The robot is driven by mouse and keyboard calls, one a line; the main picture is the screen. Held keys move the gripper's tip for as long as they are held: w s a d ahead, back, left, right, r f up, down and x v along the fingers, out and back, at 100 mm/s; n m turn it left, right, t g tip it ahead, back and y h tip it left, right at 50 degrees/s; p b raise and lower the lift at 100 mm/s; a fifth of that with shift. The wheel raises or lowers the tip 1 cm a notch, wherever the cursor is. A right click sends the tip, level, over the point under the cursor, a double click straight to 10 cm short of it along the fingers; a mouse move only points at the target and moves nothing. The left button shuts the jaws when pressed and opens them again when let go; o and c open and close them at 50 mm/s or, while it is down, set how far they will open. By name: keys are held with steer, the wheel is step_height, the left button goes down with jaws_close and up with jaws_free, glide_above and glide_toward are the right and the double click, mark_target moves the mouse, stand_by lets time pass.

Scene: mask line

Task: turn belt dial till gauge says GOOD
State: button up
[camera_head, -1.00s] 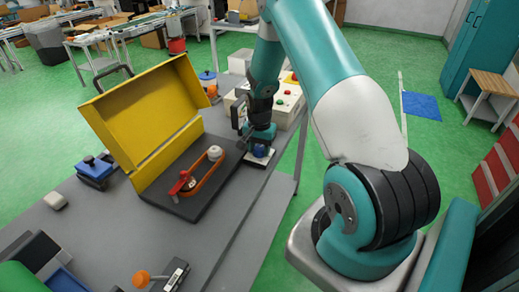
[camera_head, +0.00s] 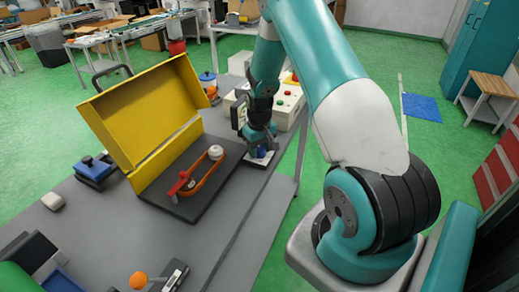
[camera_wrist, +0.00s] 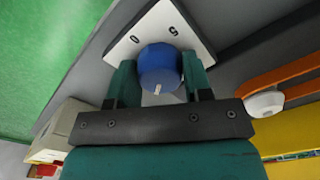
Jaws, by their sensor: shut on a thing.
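A blue dial (camera_wrist: 158,70) stands on a white plate (camera_wrist: 195,42) with dark printed marks, in the wrist view. A small pale mark shows on the dial's near edge. My gripper (camera_wrist: 161,75) has one teal finger on each side of the dial and is shut on it. In the head view my gripper (camera_head: 261,143) is over the white plate (camera_head: 262,162) at the table's far right edge. An orange belt (camera_head: 203,172) runs round a white pulley (camera_head: 215,153) and a red part (camera_head: 179,184) on a black base. I cannot make out a gauge reading.
An open yellow case lid (camera_head: 145,110) stands behind the belt's base. A cream box with coloured buttons (camera_head: 285,108) is just beyond my gripper. The table's front middle is fairly clear.

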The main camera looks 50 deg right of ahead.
mark_target(260, 148)
steer(key=n, duration=1.3)
steer(key=shift+b, duration=0.3)
steer(key=shift+n, duration=0.4)
steer(key=o, duration=0.9)
step_height(260, 148, up, 18)
steer(key=shift+f+b, duration=0.25)
steer(key=shift+b, duration=0.35)
